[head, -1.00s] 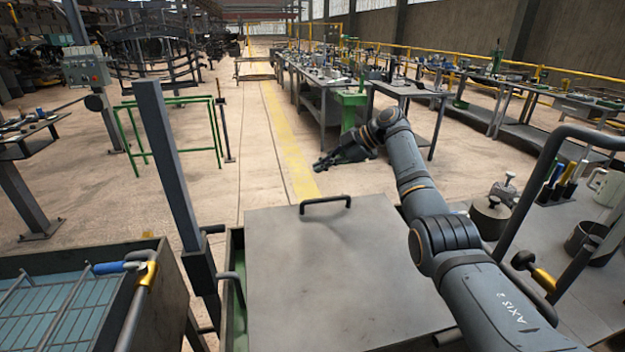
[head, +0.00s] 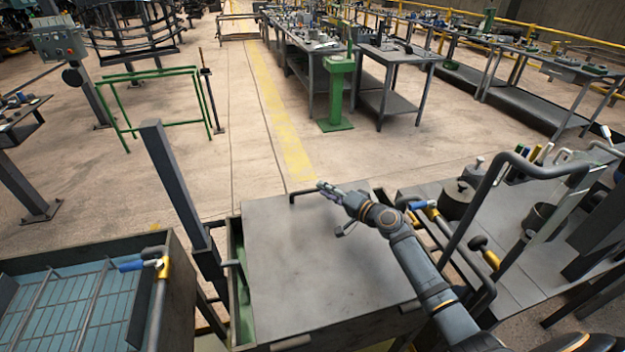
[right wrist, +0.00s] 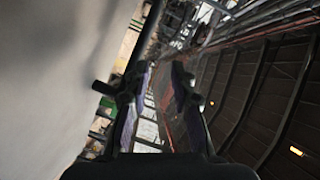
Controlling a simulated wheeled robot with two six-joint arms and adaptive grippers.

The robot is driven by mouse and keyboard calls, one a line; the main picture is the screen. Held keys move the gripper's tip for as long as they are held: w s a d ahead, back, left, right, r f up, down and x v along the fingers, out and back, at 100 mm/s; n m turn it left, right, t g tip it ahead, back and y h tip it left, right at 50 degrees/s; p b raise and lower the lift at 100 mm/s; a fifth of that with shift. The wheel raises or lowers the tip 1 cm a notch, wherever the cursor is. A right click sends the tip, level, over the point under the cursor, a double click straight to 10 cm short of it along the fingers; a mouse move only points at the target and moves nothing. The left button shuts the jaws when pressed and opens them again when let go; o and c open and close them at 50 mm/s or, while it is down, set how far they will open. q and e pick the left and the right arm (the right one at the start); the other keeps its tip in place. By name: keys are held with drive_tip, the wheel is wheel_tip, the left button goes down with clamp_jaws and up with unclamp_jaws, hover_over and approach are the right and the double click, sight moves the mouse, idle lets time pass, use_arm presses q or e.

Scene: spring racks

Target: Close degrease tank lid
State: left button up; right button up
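The grey degrease tank lid (head: 310,260) is a broad flat plate over the tank (head: 235,285) in the head view. A green strip of the tank shows along its left side. I cannot tell whether the plate lies flat or is tilted. A dark bar handle (head: 302,191) stands at its far edge. My right gripper (head: 325,188) is beside the right end of this handle, partly hiding it. In the right wrist view its fingers (right wrist: 157,90) are apart with a gap between them. A large pale grey surface fills the left of that view. My left gripper is not in view.
A blue wire-rack tank (head: 70,300) with a blue-and-gold handle stands at left. A grey post (head: 175,185) rises beside the lid. A side bench (head: 520,255) with pots and a bent tube frame is at right. Open floor lies beyond the lid.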

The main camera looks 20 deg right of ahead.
sight(313, 190)
drive_tip(key=s+f+m, duration=0.2)
drive_tip(key=m, duration=0.1)
drive_tip(key=s+f+m+t+h, duration=0.1)
drive_tip(key=shift+s+d+m, duration=0.25)
drive_tip(key=shift+s+m, duration=0.1)
drive_tip(key=shift+m, duration=0.05)
drive_tip(key=shift+s+d+m, duration=0.15)
drive_tip(key=shift+s+m, duration=0.25)
drive_tip(key=shift+m, duration=0.2)
drive_tip(key=x, duration=1)
drive_tip(key=shift+w+p, duration=0.3)
drive_tip(key=shift+w, duration=0.05)
clamp_jaws()
